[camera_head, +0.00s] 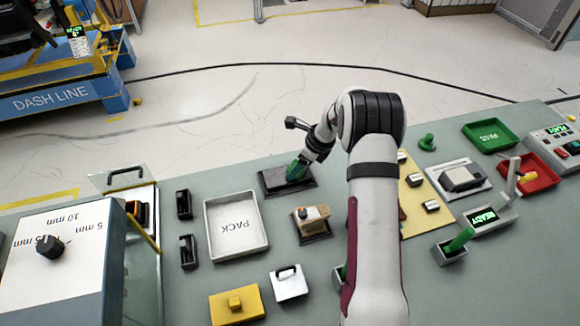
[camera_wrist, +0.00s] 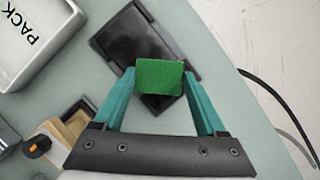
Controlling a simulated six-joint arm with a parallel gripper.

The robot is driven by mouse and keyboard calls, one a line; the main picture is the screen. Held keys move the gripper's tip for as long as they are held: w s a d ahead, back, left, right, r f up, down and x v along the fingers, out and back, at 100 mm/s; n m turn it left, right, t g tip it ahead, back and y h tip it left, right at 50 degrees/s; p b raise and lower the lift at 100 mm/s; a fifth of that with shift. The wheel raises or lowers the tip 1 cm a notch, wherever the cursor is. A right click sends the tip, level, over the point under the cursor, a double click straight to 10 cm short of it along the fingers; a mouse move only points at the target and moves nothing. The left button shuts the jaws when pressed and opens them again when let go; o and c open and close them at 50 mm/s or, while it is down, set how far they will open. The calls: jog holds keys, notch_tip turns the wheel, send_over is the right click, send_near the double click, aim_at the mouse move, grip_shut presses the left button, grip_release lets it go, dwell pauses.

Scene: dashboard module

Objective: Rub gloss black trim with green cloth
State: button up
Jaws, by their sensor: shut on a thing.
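The gloss black trim (camera_head: 273,180) is a dark flat rectangular plate on the bench, near its far edge. In the wrist view the black trim (camera_wrist: 125,47) lies slanted beneath my gripper. My gripper (camera_head: 297,170) is over the right part of the trim, and its green fingers (camera_wrist: 159,84) are shut on the green cloth (camera_wrist: 159,75). The cloth is a small textured green block between the fingertips. It covers part of the trim in the wrist view. I cannot tell whether the cloth touches the trim.
A white PACK tray (camera_head: 237,252) stands left of the trim. A tan block on a dark base (camera_head: 311,222) sits just in front of it. Black holders (camera_head: 184,204) stand farther left. The bench's far edge (camera_head: 225,165) is close behind the trim.

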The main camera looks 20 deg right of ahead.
jog(key=shift+d+r, duration=0.1)
jog(key=shift+d, duration=0.65)
jog(key=shift+a+r, duration=0.1)
jog(key=shift+r, duration=3.9)
